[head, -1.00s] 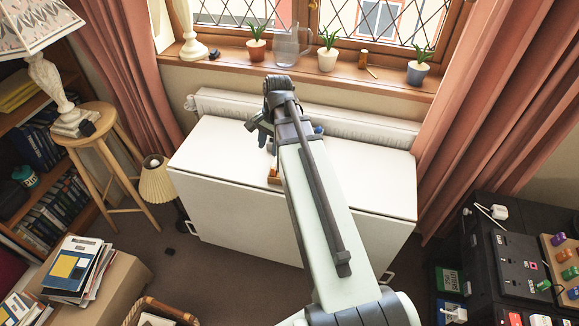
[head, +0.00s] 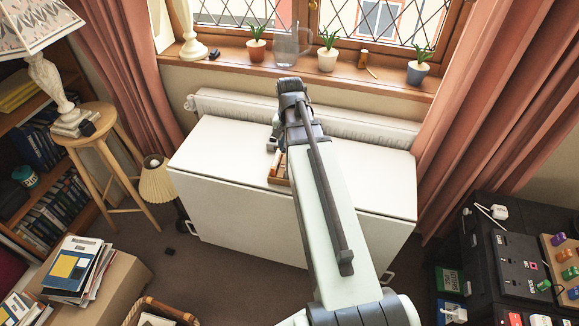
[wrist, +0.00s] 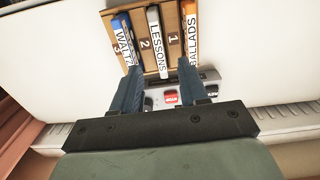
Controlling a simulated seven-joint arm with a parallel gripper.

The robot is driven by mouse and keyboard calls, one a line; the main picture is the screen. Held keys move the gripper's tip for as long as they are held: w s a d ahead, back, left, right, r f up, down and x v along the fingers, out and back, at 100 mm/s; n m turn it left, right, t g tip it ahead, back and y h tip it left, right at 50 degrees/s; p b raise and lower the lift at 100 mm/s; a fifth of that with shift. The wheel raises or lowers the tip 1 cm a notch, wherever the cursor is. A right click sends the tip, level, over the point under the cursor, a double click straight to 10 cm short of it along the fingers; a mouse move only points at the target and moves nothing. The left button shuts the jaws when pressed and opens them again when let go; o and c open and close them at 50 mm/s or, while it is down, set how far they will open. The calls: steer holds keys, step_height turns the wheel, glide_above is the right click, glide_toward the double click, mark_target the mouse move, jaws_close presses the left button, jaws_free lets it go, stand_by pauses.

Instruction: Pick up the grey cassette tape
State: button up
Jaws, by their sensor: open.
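A wooden rack (wrist: 141,27) holds upright cassettes in the wrist view. The middle one, a pale grey cassette tape (wrist: 154,35) lettered LESSONS, stands beside the number 2. A blue-spined WALTZ cassette (wrist: 123,32) is to its left and an orange-marked BALLADS cassette (wrist: 190,35) to its right. My gripper (wrist: 159,68) is open and empty, its fingertips near the rack's lower edge, either side of the grey cassette's line. In the head view the rack (head: 280,183) shows partly on the white table; my arm hides the rest of it and most of my gripper.
A grey device with a red part (wrist: 170,97) lies between and behind my fingers. The white table (head: 220,150) is mostly bare. A radiator (head: 235,108) runs along its back, below a sill with potted plants (head: 327,58).

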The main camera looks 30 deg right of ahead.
steer(key=shift+s+a+f, duration=0.1)
steer(key=shift+f, duration=1.75)
steer(key=shift+s+a+f, duration=0.1)
steer(key=shift+f, duration=1.7)
jaws_close()
